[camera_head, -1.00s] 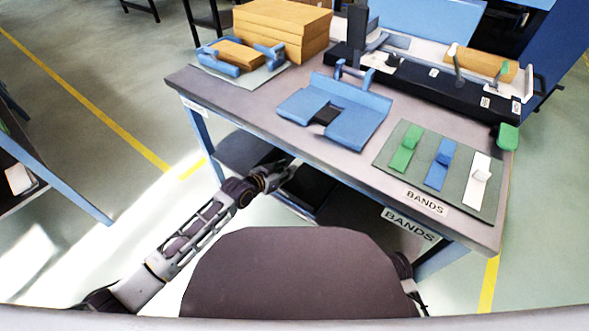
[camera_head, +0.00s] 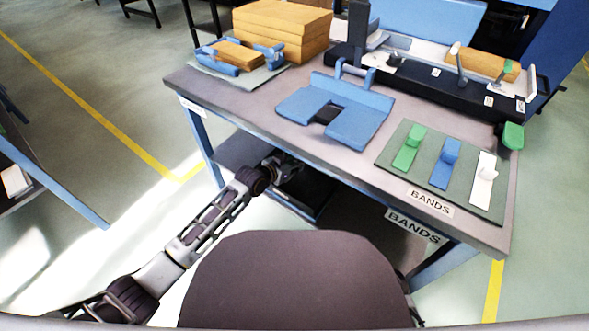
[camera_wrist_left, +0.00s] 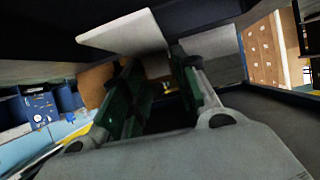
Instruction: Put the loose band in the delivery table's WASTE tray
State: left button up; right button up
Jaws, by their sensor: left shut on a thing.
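My left gripper (camera_head: 290,166) is low in front of the table's near edge, in the dark by the lower shelf. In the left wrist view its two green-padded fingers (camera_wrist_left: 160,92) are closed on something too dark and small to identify. A brown patch shows by the fingertips, and a pale flat piece (camera_wrist_left: 125,33) lies beyond them; I cannot tell if either is held. A green band (camera_head: 409,148), a blue band (camera_head: 443,166) and a white band (camera_head: 484,181) lie on a mat marked BANDS. I make out no WASTE tray. My right gripper is out of view.
The grey table (camera_head: 240,110) fills the upper middle. On it are a blue forked fixture (camera_head: 345,110), stacked brown blocks (camera_head: 282,30) and a long black device (camera_head: 440,85). A dark lower shelf (camera_head: 240,150) is under it. Open floor lies to the left, with another table at the far left.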

pick_arm(q)
notch_tip(320, 180, down, 2)
jog(key=shift+f+b, duration=0.1)
jog(key=shift+b, duration=0.5)
jog(key=shift+f+b, duration=0.35)
jog(key=shift+f, duration=0.25)
jog(key=shift+f, duration=0.55)
jog(key=o, duration=0.7)
